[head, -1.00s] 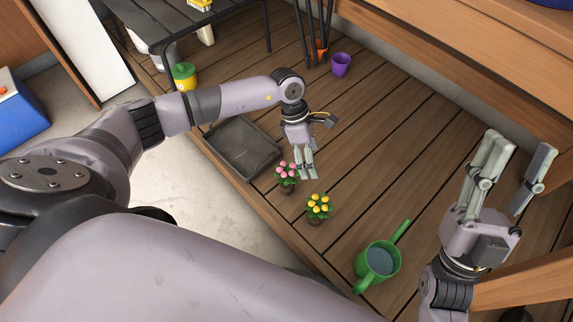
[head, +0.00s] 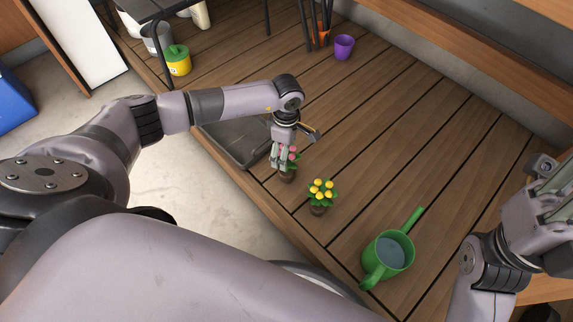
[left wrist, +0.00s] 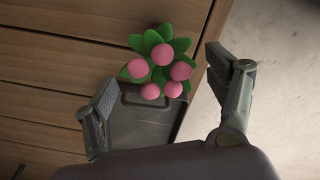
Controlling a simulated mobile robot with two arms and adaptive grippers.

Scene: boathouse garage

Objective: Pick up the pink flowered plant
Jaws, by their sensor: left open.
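The pink flowered plant (head: 289,173) stands on the wooden deck near its edge, partly hidden by my left gripper in the head view. In the left wrist view its pink blooms and green leaves (left wrist: 160,62) show from above, and its pot is hidden. My left gripper (head: 282,160) is right at the plant, pointing down. In the left wrist view the fingers of the left gripper (left wrist: 160,92) are spread wide, one on each side of the blooms, with nothing held. My right gripper (head: 550,200) is at the right edge of the head view, cut off, its fingertips unclear.
A yellow flowered plant (head: 321,192) stands close to the right. A green watering can (head: 387,256) is farther right. A dark tray (head: 226,142) lies just behind and left of the pink plant. A purple pot (head: 344,46) stands at the back; the middle deck is clear.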

